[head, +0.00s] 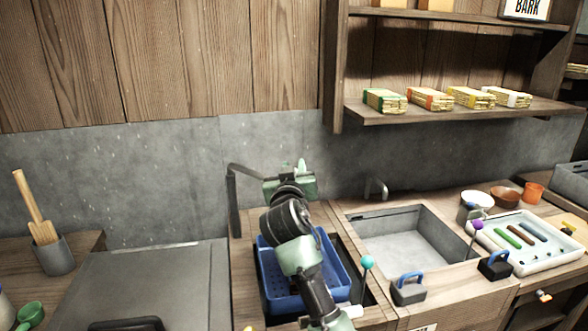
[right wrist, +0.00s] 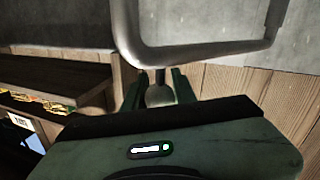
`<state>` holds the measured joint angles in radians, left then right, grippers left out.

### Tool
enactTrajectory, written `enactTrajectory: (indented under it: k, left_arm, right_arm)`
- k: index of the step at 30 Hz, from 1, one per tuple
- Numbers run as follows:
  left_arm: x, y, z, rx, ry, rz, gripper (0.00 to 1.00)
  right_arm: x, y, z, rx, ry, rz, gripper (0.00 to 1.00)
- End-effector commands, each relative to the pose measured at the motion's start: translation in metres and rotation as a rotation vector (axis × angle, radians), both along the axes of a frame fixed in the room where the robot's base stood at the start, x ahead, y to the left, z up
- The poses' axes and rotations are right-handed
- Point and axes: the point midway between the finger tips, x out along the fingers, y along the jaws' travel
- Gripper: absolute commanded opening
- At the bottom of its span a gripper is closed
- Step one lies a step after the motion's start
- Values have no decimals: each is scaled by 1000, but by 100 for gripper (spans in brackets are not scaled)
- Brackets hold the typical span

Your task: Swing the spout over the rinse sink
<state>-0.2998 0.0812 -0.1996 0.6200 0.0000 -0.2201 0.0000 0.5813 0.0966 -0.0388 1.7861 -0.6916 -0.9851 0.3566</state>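The dark metal spout (head: 232,200) stands behind the blue tray, bent over at its top toward the right. My right gripper (head: 294,166) is at its free end, above the tray's back edge. In the right wrist view the spout's grey pipe (right wrist: 215,50) curves close in front of my right gripper (right wrist: 159,88). Its rounded knob (right wrist: 158,95) lies between the two green fingers; I cannot tell whether they press on it. The sink (head: 415,245), a grey basin, is to the right of the spout and looks empty. My left gripper is out of view.
The blue tray (head: 341,262) sits in a recess under my right arm. A small tap (head: 376,188) stands behind the sink. Blue-handled blocks (head: 408,290) and a teal-knobbed lever (head: 366,263) are at the front. A white tray (head: 550,262) lies right of the sink.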

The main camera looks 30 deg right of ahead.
Motion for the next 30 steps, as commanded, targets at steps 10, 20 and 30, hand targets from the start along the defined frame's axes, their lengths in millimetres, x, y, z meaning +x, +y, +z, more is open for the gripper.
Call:
enactTrajectory:
  k: [10, 20, 30]
  left_arm:
    - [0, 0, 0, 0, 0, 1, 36]
    - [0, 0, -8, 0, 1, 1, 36]
    - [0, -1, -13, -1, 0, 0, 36]
  right_arm:
    - [0, 0, 0, 0, 0, 0, 48]
    - [-29, 21, -2, 2, -2, 4, 48]
    - [-64, 43, 0, 1, -1, 2, 48]
